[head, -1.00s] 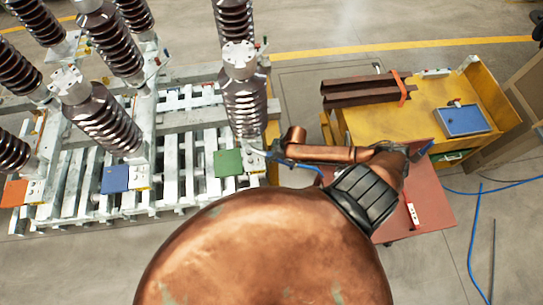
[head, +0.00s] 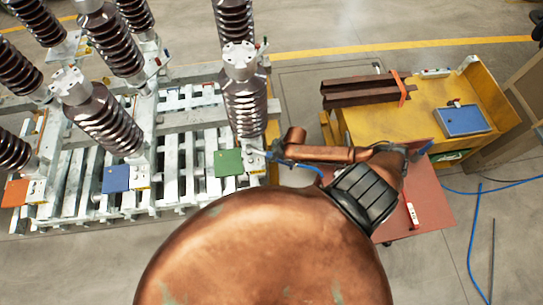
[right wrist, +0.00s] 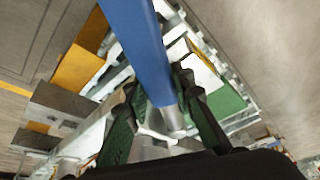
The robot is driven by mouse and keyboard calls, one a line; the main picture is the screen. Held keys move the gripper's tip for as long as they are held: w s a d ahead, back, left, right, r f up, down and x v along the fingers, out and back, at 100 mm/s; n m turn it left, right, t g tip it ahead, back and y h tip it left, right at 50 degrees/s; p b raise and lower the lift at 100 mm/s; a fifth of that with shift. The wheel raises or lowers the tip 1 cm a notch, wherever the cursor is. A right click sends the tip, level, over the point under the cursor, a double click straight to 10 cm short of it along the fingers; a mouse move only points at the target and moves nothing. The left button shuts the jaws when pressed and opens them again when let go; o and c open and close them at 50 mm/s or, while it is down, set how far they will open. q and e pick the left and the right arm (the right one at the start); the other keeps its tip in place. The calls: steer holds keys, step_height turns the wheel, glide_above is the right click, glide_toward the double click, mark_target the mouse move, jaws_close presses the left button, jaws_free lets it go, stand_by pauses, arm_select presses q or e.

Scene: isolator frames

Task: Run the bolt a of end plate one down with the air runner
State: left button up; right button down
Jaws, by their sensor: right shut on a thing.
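My right gripper (head: 272,157) is at the right end of the pale steel frame, beside the green plate (head: 228,162) and near the foot of the nearest brown insulator (head: 245,105). In the right wrist view the dark fingers of my right gripper (right wrist: 165,115) are shut around a blue tool with a silver end (right wrist: 146,50), which looks like the air runner. The green plate also shows there (right wrist: 226,100). I cannot make out bolt a or whether the tool touches it. My left gripper is not in view.
A yellow cart (head: 430,110) on the right carries brown steel bars (head: 365,94) and a blue case (head: 462,120). A reddish board (head: 430,205) lies below my right arm. A blue hose (head: 475,235) runs over the floor. More brown insulators (head: 100,115) stand on the left.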

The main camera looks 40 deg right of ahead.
steer(key=shift+w+f+p, duration=0.1)
steer(key=shift+f+p, duration=0.05)
steer(key=shift+p, duration=0.35)
stand_by(1.4)
step_height(320, 180, up, 7)
steer(key=p, duration=0.7)
stand_by(0.4)
